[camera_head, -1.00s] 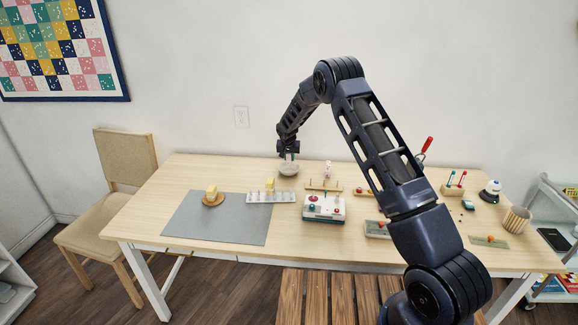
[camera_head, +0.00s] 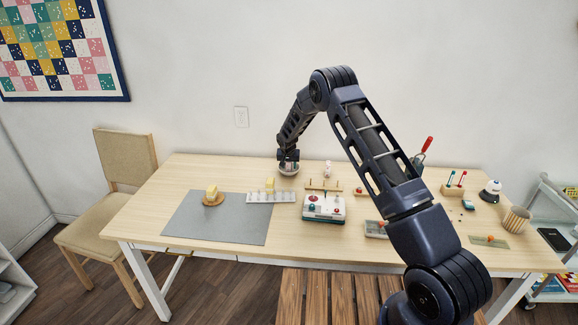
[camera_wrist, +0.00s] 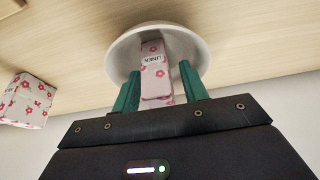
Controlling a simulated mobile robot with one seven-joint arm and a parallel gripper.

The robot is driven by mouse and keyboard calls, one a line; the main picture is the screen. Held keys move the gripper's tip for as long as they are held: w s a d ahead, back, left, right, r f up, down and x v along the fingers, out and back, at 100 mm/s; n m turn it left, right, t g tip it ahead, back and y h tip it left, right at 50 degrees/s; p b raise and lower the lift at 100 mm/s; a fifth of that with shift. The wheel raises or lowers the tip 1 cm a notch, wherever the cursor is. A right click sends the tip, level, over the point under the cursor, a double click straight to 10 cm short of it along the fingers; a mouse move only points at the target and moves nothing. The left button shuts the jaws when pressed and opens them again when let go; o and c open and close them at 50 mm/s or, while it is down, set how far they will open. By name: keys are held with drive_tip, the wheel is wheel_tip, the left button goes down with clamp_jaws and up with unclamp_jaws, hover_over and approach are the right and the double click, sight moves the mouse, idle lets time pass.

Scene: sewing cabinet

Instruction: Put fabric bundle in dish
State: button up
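The dish (camera_wrist: 120,62) is a white round bowl on the table; in the head view it shows below my gripper (camera_head: 288,168). A pink-flowered fabric bundle labelled LINEN (camera_wrist: 155,75) is at the dish, one end inside its bowl and the other toward my wrist. In the wrist view my gripper (camera_wrist: 160,82) has its green fingers on both sides of this bundle. A gap shows at the right finger; contact at the left finger is unclear. The fingers look open around the bundle. The head view hides the bundle behind my gripper.
Another pink-flowered bundle (camera_wrist: 28,100) stands left of the dish in the wrist view. The wall is behind the table.

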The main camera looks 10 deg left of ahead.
drive_tip(key=shift+r, duration=0.1)
drive_tip(key=v, duration=1.2)
drive_tip(key=s+d+r, duration=0.3)
drive_tip(key=d+r, duration=0.4)
drive_tip(key=r, duration=0.2)
drive_tip(key=s+d+r, duration=0.3)
drive_tip(key=d+r, duration=0.5)
drive_tip(key=s+d+r, duration=1.1)
drive_tip(key=s+d, duration=0.1)
drive_tip(key=s+d+r, duration=0.3)
drive_tip(key=s+d, duration=0.2)
drive_tip(key=s, duration=0.4)
drive_tip(key=s+d+r, duration=0.2)
drive_tip(key=s+d, duration=0.3)
drive_tip(key=s, duration=0.4)
drive_tip(key=s+d+f, duration=0.1)
drive_tip(key=s+d, duration=0.1)
drive_tip(key=s, duration=0.6)
drive_tip(key=s+d+f, duration=0.1)
drive_tip(key=s+d, duration=0.1)
drive_tip(key=s, duration=0.7)
drive_tip(key=shift+f, duration=0.4)
